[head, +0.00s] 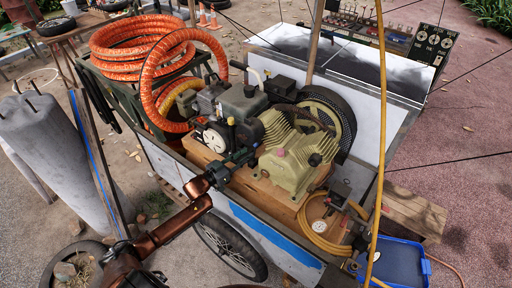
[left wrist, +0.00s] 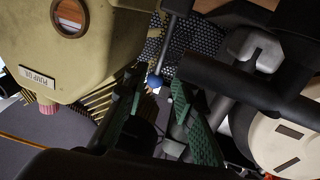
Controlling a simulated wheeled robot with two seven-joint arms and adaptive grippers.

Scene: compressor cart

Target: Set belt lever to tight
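The belt lever shows in the left wrist view as a grey rod with a blue ball knob (left wrist: 154,81) at its end. My left gripper (left wrist: 157,100) has its two green-padded fingers apart, with the knob between or just beyond the fingertips. I see no finger closed on it. In the head view my left gripper (head: 242,156) is between the dark engine (head: 240,103) and the beige compressor (head: 290,150). I cannot make out the lever there, nor read its setting. My right gripper is not in view.
The compressor's beige housing (left wrist: 95,35) is close on the left in the wrist view, and a black bar (left wrist: 245,90) is close on the right. Orange hose coils (head: 130,50) lie on the cart's back left. A yellow hose (head: 378,130) hangs at the right.

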